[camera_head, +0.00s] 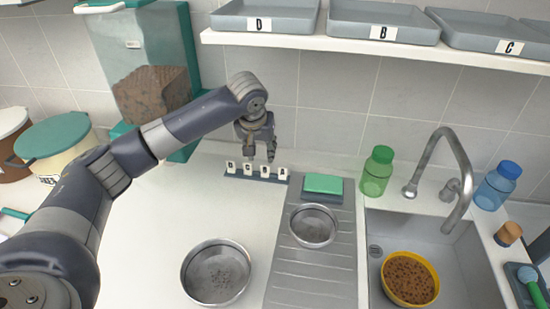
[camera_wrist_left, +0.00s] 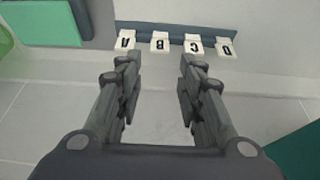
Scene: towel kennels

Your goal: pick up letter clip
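The white letter clips stand in a row on a dark strip (camera_head: 258,178) at the back of the counter. In the wrist view they read clip A (camera_wrist_left: 125,41), clip B (camera_wrist_left: 160,42), clip C (camera_wrist_left: 194,44) and clip D (camera_wrist_left: 226,47). The strip (camera_wrist_left: 150,29) runs behind them there. My left gripper (camera_head: 260,158) points down just above the row in the head view. In the wrist view its fingers (camera_wrist_left: 160,82) are apart with nothing between them, and the clips show beyond the tips. My right gripper is not in view.
A green sponge (camera_head: 323,183) and a steel bowl (camera_head: 313,226) sit right of the strip. Another steel bowl (camera_head: 216,273) stands in front. A green bottle (camera_head: 377,171) stands by the sink and faucet (camera_head: 452,180). A shelf (camera_head: 340,45) with lettered trays hangs above.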

